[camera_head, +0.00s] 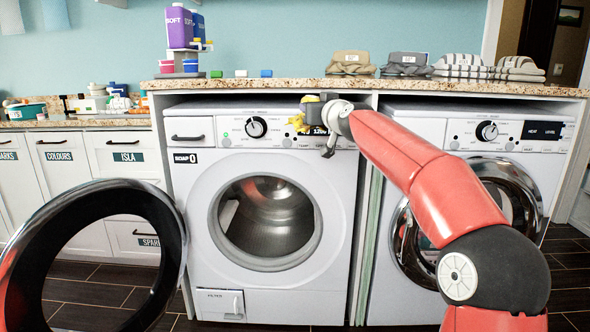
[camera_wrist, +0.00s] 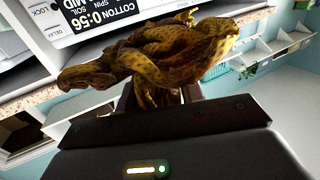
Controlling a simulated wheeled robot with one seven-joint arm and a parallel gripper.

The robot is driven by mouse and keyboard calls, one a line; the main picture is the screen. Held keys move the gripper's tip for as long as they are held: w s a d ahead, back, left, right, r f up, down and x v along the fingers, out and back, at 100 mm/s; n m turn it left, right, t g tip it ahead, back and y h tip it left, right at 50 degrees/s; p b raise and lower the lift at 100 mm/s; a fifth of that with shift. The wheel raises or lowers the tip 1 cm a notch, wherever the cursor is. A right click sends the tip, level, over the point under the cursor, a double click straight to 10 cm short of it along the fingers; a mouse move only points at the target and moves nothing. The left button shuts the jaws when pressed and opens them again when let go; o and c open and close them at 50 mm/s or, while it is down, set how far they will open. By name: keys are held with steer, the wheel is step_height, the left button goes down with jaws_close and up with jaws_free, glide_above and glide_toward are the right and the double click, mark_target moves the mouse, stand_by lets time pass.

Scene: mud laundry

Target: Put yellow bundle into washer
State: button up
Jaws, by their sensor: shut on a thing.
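The yellow bundle (camera_wrist: 160,50) is a crumpled, dark-spotted yellow cloth. It fills the upper middle of the wrist view, and a small part of it (camera_head: 298,123) shows in the head view. My gripper (camera_head: 312,112) is shut on it and holds it in front of the left washer's control panel, above the door opening. The fingertips are mostly hidden behind the bundle in the wrist view. The left washer (camera_head: 335,185) is white, with its round drum opening (camera_head: 268,218) uncovered. Its dark-rimmed door (camera_head: 172,235) is swung wide open to the left. The visible drum looks empty.
White labelled cabinets (camera_head: 65,165) stand left. The open door takes up the lower left.

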steer(key=w+d+f+m+h, duration=0.1)
steer(key=d+f+m+h, duration=0.2)
steer(key=f, duration=1.1)
steer(key=d+f+m+h, duration=0.1)
steer(key=d+f+h, duration=0.3)
steer(key=f, duration=1)
steer(key=s+d+f+t, duration=0.1)
steer(key=s+d+f, duration=0.2)
steer(key=s+f, duration=1)
steer(key=shift+s+d+f+y, duration=0.15)
steer(key=shift+s+f+y, duration=0.2)
steer(key=shift+f, duration=0.55)
